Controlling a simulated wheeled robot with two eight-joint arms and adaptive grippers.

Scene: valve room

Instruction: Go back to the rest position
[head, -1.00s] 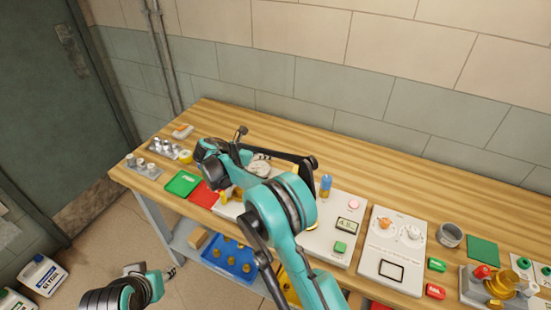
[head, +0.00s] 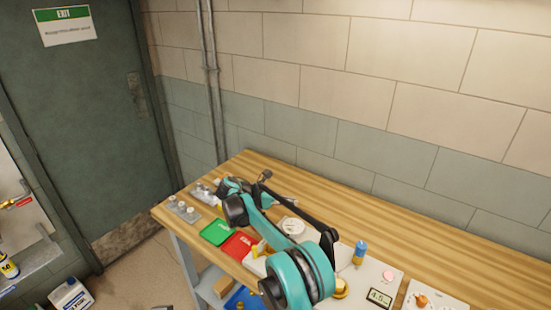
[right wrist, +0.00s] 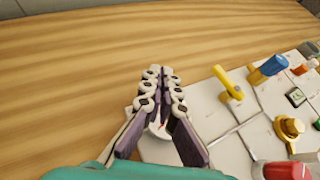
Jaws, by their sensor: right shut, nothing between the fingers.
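My right arm reaches over the workbench (head: 410,225) in the head view. My right gripper (head: 288,200) is partly hidden by its own links there, above the bench near a white round dial (head: 292,226). In the right wrist view the right gripper (right wrist: 162,72) shows clearly, its fingers together and empty. The dial is partly covered by the fingers there. My left gripper is out of view.
A green tray (head: 217,231) and a red tray (head: 238,245) lie on the bench. A yellow handle (right wrist: 228,82), a blue handle (right wrist: 268,68) and a brass valve (right wrist: 289,128) stand right of the gripper. The wall (head: 350,90) runs behind; the bench's back strip is clear.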

